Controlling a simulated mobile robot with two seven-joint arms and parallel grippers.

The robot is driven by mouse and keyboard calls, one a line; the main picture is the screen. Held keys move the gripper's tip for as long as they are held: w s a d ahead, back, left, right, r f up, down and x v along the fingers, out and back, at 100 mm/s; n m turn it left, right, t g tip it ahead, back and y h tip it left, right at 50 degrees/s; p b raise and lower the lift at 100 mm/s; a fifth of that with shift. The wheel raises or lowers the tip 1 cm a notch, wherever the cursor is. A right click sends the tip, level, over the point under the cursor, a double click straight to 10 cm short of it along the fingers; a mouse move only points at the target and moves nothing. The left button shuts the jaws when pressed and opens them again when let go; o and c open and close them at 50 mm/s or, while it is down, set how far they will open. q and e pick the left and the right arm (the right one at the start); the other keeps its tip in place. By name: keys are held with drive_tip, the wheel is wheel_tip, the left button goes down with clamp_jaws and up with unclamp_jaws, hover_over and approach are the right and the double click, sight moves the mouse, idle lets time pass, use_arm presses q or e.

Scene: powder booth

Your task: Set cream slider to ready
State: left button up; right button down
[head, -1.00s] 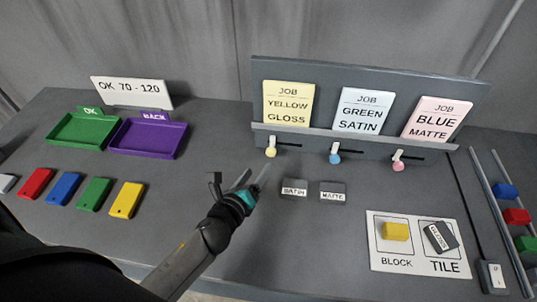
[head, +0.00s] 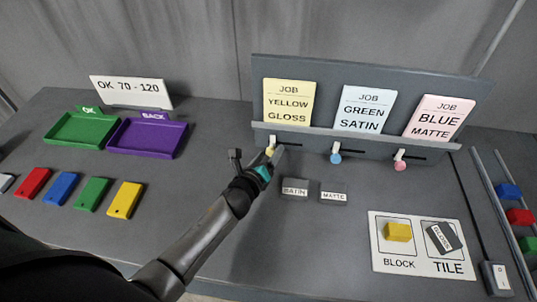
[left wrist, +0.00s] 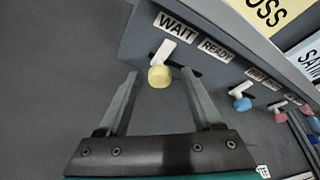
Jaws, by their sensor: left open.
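The cream slider has a pale yellow round knob on a white stem; the knob (left wrist: 159,76) shows in the left wrist view below the WAIT label (left wrist: 175,26). The READY label (left wrist: 215,50) is to its right, and the dark slot runs that way. In the head view the knob (head: 270,151) is under the yellow job card and partly hidden by my gripper. My left gripper (head: 274,158) is open, its fingertips on either side of the knob in the wrist view. Contact cannot be told. My right gripper is not in view.
A blue knob (head: 336,158) and a pink knob (head: 400,165) sit further right on the same panel. SATIN (head: 295,189) and MATTE (head: 333,198) tiles lie just right of my gripper. Coloured blocks and trays are at the left; the bench between is clear.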

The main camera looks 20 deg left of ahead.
use_arm(q)
drive_tip(key=shift+c, duration=0.4)
clamp_jaws()
idle(0.9)
